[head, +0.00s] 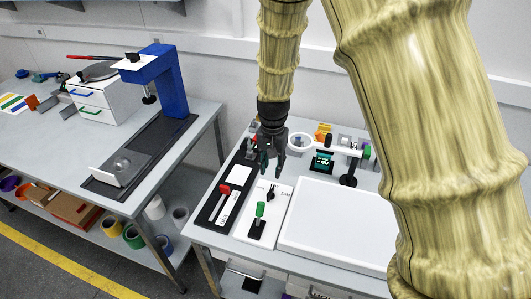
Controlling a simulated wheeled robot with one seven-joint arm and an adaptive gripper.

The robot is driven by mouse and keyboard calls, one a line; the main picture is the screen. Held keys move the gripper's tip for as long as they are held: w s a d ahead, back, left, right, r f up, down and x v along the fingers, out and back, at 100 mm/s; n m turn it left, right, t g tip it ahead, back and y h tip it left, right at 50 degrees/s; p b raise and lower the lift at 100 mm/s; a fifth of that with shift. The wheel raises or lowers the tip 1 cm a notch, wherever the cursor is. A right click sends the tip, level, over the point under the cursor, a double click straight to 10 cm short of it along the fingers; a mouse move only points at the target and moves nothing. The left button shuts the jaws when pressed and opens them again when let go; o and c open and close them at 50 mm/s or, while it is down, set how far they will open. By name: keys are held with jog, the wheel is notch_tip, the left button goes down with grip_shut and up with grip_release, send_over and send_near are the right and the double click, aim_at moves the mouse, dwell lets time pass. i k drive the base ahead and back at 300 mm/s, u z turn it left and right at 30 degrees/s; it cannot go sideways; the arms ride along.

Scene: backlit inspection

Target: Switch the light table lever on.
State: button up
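The light table (335,228) is a flat white panel on the bench at lower centre; its face looks plain white. Left of it, a white plate (263,232) carries a green-handled lever (260,210) on a black base and a small black knob (271,191). A red-handled lever (225,189) stands further left on a black strip. The plate lettering is too small to read, so I cannot tell which lever is labelled for the light table. My gripper (272,172) points down above the back of the plate, fingers apart and empty, behind the green lever.
A lens stand (349,180), a green-labelled block (322,161) and a white ring (299,142) stand behind the light table. A blue press-like stand (172,85) is on the left bench. A gap separates the benches. My arm hides the right side.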

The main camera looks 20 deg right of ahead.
aim_at(260, 214)
jog(key=k, duration=1)
